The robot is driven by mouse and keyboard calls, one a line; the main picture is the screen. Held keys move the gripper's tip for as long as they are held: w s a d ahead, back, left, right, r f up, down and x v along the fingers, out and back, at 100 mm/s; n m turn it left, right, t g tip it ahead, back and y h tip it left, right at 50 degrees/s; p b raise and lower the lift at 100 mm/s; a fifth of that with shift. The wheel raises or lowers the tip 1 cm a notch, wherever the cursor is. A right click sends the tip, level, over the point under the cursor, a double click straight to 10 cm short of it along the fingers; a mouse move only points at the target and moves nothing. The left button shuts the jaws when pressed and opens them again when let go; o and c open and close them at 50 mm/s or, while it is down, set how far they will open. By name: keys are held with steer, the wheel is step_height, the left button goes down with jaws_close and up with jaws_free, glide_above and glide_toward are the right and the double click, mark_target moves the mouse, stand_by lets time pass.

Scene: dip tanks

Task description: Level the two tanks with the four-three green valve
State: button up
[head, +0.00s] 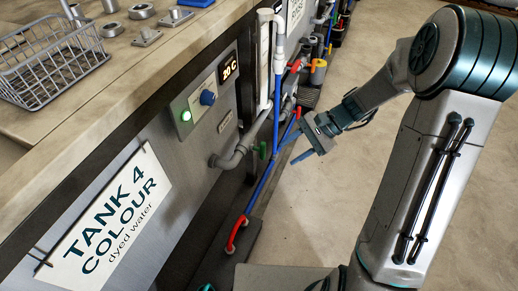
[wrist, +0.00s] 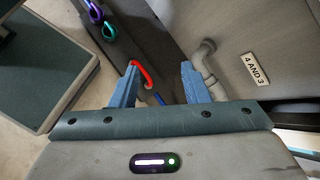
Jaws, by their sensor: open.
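The green valve handle (head: 262,150) shows in the head view as a small upright piece beside the grey pipe (head: 232,158) on the tank front. I cannot make it out in the wrist view. My gripper (head: 288,151) is open and empty, just right of the green handle and apart from it in the picture. In the wrist view its two blue fingers (wrist: 158,68) stand apart, with a red hose end and a grey elbow pipe (wrist: 205,65) beyond. A "4 AND 3" label (wrist: 257,68) is on the panel at right. Tank 4 (head: 178,160) carries a "COLOUR" sign (head: 105,220).
Blue and red hoses (head: 258,190) run down beside the handle. A control box (head: 205,100) with a green light and blue knob is on the tank front. A wire basket (head: 50,65) stands on the counter. Open floor (head: 335,205) lies right of the pipes.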

steer(key=w+f+m+t+y+b, duration=0.2)
steer(key=w+f+m+y+b, duration=0.3)
steer(key=w+f, duration=0.5)
steer(key=m+t+y+b, duration=0.2)
steer(key=m+t+y, duration=0.1)
steer(key=m+t, duration=0.4)
glide_toward(260, 150)
steer(key=shift+m+g, duration=0.3)
steer(key=shift+m, duration=0.1)
steer(key=b+x, duration=0.1)
steer(key=x, duration=0.4)
steer(key=w+b+x, duration=0.1)
steer(key=x, duration=0.5)
steer(key=shift+w+d, duration=0.15)
steer(key=shift+d, duration=0.05)
jaws_close()
